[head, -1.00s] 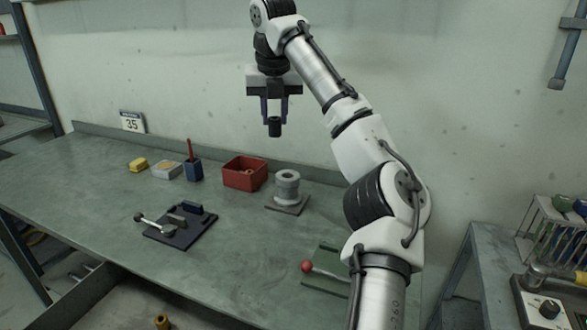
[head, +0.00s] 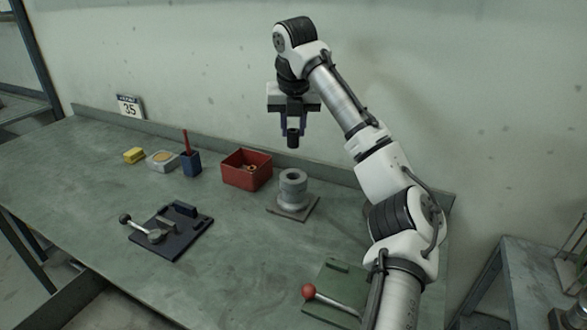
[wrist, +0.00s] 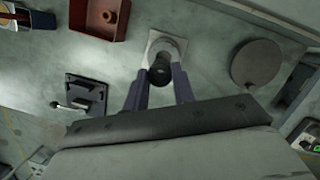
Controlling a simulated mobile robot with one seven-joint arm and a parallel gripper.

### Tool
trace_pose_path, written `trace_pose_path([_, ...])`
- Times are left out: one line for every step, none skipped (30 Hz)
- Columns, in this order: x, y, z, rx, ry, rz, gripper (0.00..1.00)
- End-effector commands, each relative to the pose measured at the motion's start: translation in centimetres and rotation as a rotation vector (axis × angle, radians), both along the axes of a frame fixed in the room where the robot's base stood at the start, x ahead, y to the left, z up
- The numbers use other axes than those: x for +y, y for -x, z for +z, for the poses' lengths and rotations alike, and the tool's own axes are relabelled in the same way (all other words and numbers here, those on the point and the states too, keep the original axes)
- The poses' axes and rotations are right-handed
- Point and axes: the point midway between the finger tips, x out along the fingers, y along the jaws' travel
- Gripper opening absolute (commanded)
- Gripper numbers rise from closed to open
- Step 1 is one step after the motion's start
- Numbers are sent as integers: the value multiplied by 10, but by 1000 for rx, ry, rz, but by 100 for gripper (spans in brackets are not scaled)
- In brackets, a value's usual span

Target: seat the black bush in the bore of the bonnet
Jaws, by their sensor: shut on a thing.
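The black bush (head: 292,139) is held between the fingers of my gripper (head: 292,128), which is shut on it. It hangs upright in the air above the bonnet (head: 293,188), a grey flanged cylinder standing on a square plate on the bench. In the wrist view the bush (wrist: 160,74) lies between the two fingertips and covers part of the bonnet (wrist: 170,47) below. The bush is apart from the bonnet. The bonnet's bore is partly visible from the head.
A red bin (head: 246,170) stands left of the bonnet, with a blue cup (head: 190,162) beyond it. A dark clamp fixture (head: 171,231) lies at front left. A green fixture with a red-knobbed lever (head: 308,292) is at front right. A round disc (wrist: 256,62) shows in the wrist view.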

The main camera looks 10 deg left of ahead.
Motion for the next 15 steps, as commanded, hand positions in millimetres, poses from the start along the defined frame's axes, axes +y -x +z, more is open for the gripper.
trace_pose_path([0, 0, -16, 4, -2, 2, 3])
trace_pose_path([0, 0, -22, 4, -2, 3, 3])
trace_pose_path([0, 0, -31, 4, -2, 2, 3])
trace_pose_path([0, 0, -38, 4, -1, 3, 3])
trace_pose_path([0, 0, -43, 2, -1, 2, 3])
trace_pose_path([0, 0, -50, 1, -1, 1, 3])
trace_pose_path([1, 1, -54, 2, -2, 3, 3])
trace_pose_path([0, 0, -56, 0, -1, 1, 3])
trace_pose_path([0, 0, -60, 0, 0, 0, 3])
trace_pose_path([0, 0, -62, 0, 0, 0, 3])
trace_pose_path([0, 0, -64, 0, 1, 0, 3])
trace_pose_path([0, 0, -66, 0, 1, 0, 3])
trace_pose_path([0, 0, -67, -1, 2, -1, 3])
trace_pose_path([0, 0, -70, -1, 2, -1, 3])
trace_pose_path([0, 0, -74, 0, 1, 0, 3])
